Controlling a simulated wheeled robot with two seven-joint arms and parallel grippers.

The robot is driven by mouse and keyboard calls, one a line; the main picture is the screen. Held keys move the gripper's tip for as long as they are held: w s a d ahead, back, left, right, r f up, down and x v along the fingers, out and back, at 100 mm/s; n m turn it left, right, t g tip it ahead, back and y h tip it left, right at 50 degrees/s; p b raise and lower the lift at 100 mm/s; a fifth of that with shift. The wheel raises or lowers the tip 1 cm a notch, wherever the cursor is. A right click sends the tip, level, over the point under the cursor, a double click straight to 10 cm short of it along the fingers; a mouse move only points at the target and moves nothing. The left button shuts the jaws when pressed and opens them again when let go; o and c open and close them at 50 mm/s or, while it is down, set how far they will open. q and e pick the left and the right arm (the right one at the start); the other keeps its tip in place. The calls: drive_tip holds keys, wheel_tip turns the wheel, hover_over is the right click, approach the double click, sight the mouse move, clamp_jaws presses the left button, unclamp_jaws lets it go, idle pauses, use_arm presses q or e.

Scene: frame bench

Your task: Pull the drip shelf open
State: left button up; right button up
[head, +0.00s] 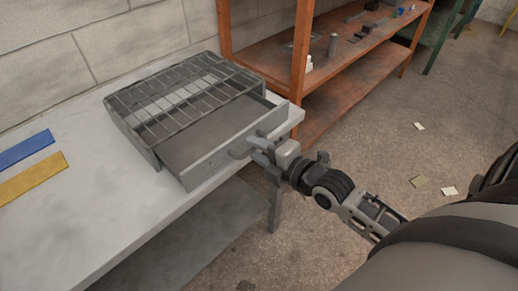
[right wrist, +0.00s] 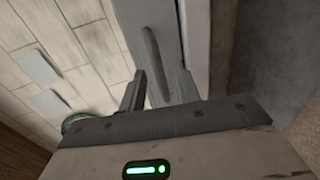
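The drip shelf (head: 210,137) is a grey drawer-like tray under a wire rack (head: 182,92) on the bench. It stands pulled out part way towards the bench's front edge, its flat inside bare. Its front carries a bar handle (head: 238,153). My right gripper (head: 257,149) is at this handle and covers its far part. In the right wrist view, the fingers (right wrist: 160,92) stand apart on either side of the handle (right wrist: 153,55). Whether they press on it cannot be made out. My left gripper is not in view.
The pale bench (head: 80,220) also bears a blue strip (head: 25,150) and a yellow strip (head: 32,178) at the left. An orange shelf unit (head: 330,75) with small items stands behind. The floor in front is mostly clear, with a few scraps.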

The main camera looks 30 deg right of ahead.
drive_tip(key=shift+s, duration=0.15)
drive_tip(key=v, duration=1.5)
drive_tip(key=shift+s, duration=0.3)
drive_tip(key=shift+r, duration=0.15)
drive_tip(key=w+a+f+m+g, duration=0.2)
drive_tip(key=a+f+m+g, duration=0.2)
drive_tip(key=a+f+m, duration=0.9)
wheel_tip(320, 180, down, 3)
drive_tip(key=m, duration=0.5)
drive_tip(key=shift+w+a+g+h, duration=0.2)
drive_tip(key=shift+w+g+h, duration=0.05)
drive_tip(key=shift+g+h, duration=0.15)
drive_tip(key=shift+r, duration=0.2)
